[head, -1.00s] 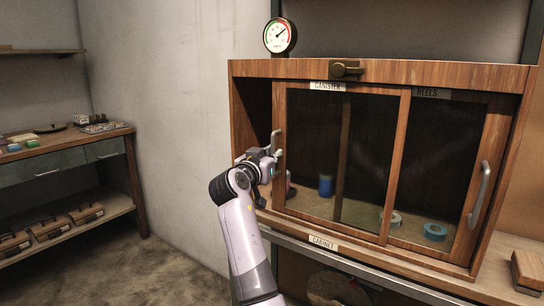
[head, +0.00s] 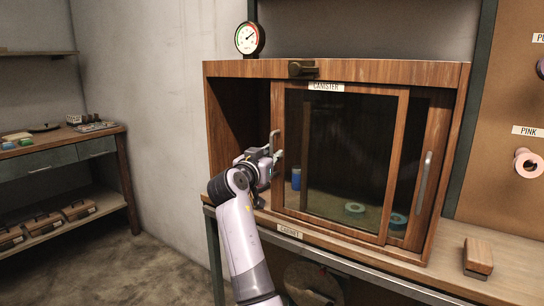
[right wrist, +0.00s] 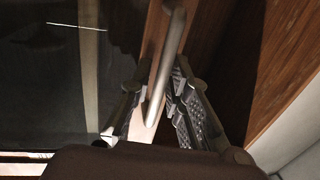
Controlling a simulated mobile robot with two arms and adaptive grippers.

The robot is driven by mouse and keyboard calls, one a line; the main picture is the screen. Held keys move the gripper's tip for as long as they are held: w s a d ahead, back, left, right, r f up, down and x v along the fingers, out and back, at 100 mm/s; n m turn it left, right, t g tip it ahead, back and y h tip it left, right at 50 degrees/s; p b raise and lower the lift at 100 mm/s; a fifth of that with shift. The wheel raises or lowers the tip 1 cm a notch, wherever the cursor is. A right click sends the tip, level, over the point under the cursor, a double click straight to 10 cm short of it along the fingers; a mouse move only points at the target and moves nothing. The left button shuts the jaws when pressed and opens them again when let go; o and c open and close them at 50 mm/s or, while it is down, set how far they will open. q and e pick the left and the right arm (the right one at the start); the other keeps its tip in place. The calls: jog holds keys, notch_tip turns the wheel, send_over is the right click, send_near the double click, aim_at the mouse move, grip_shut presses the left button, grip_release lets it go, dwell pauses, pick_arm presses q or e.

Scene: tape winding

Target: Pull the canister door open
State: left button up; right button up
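The canister door (head: 396,150) is a wood-framed sliding glass panel in the wooden cabinet (head: 222,68). It stands partly open, slid to the right, with a dark gap at the cabinet's left. Its metal handle (head: 277,138) is on the left frame. My right gripper (head: 275,160) is at this handle. In the right wrist view the handle (right wrist: 167,60) runs between the two fingers of my right gripper (right wrist: 158,100). The right finger looks close against it, and a gap shows at the left finger. My left gripper is not in view.
A second door's handle (head: 424,180) is at the cabinet's right. Behind the glass are a blue cup (head: 296,179) and tape reels (head: 355,208). A gauge (head: 249,39) stands on top. A wooden block (head: 478,257) lies on the counter at right. A side bench (head: 60,160) is at left.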

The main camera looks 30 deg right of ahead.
jog(key=shift+o, duration=1.1)
jog(key=v, duration=1.2)
